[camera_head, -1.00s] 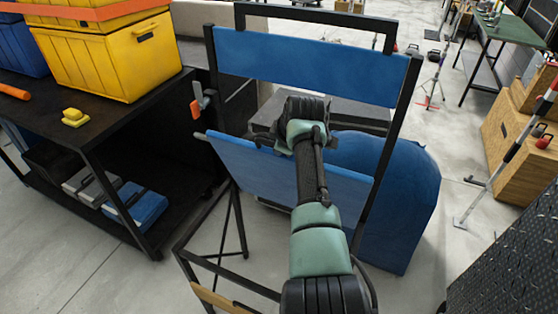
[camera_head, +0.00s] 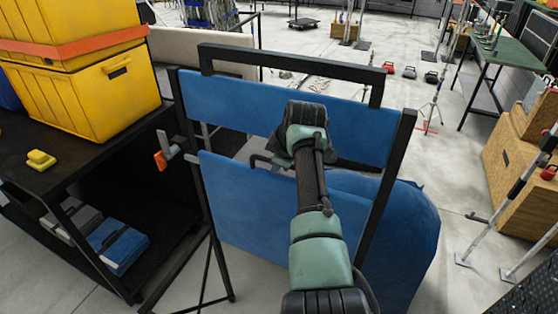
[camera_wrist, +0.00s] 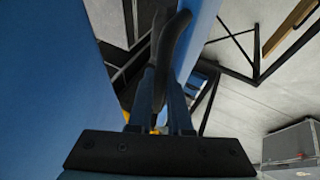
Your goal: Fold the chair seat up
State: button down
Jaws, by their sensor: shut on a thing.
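The folding chair has a black tube frame (camera_head: 391,183), a blue backrest panel (camera_head: 235,98) and a blue seat panel (camera_head: 240,200) in the head view. The seat stands steeply, its upper edge just below the backrest. My gripper (camera_head: 270,161) is at the middle of that upper edge, shut on the seat. My arm hides part of the seat and backrest. The exact finger contact is hard to see.
A black workbench (camera_head: 70,185) with yellow crates (camera_head: 90,95) stands close on the left. A blue rounded object (camera_head: 415,235) is behind the chair at right. Wooden boxes (camera_head: 515,155) and stands are farther right. Open floor lies beyond the chair.

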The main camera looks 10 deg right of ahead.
jog(key=shift+w+d+r, duration=0.1)
jog(key=shift+d+r, duration=0.1)
jog(key=shift+r, duration=0.05)
jog(key=c, duration=1.2)
grip_release()
jog(key=shift+c, duration=0.2)
jog(key=o, duration=0.4)
jog(key=shift+w+d+f, duration=0.1)
jog(key=shift+w+f, duration=0.1)
jog(key=shift+s, duration=0.1)
jog(key=shift+s, duration=0.1)
jog(key=a+b+v, duration=0.1)
jog(key=b+v, duration=0.3)
jog(key=v, duration=0.9)
jog(key=shift+d, duration=0.35)
